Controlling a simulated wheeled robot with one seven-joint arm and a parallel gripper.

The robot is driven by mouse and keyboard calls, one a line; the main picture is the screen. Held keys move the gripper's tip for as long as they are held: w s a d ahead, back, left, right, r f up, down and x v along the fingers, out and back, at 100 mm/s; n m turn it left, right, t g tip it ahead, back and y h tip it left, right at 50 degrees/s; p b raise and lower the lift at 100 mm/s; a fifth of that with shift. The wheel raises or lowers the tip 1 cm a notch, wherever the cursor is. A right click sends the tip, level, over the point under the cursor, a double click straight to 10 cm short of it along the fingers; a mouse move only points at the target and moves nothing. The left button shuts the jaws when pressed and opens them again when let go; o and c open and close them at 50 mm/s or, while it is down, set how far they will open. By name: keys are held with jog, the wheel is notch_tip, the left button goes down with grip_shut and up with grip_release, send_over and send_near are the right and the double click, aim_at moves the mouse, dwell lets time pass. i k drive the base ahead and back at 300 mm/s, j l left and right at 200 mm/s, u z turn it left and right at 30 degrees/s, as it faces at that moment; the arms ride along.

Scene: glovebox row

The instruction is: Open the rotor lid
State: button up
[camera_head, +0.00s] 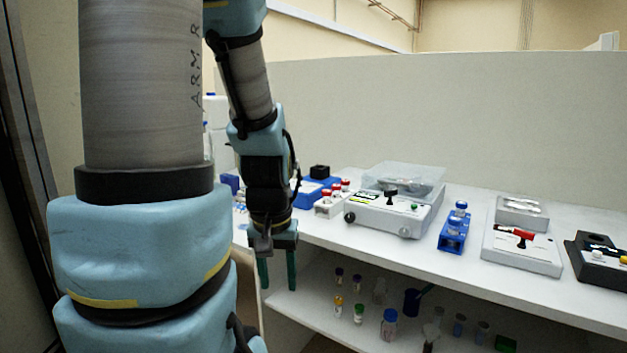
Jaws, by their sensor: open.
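A white centrifuge (389,217) stands on the bench near the middle of the view, with dark and green controls on its front. Its clear rotor lid (405,172) sits on top and looks down over the rotor, though the fine fit is too small to tell. My gripper (277,270) hangs to the left of the centrifuge, in front of the bench edge. Its two dark green fingers point down, apart and empty. My gripper is clear of the lid.
A white rack with red-capped tubes (331,203) stands left of the centrifuge. A lower shelf (330,309) holds several vials and bottles. My arm hides the bench's left end.

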aim_at(387, 166)
jog(key=l+u, duration=0.1)
jog(key=u, duration=0.35)
jog(key=l+u, duration=0.1)
jog(key=u, duration=0.85)
jog(key=k+l+u, duration=0.1)
jog(key=u, duration=0.4)
jog(key=k+l, duration=0.4)
jog(key=k, duration=0.15)
jog(key=k+l+u, duration=0.1)
jog(key=k+l, duration=0.3)
jog(key=k, duration=0.15)
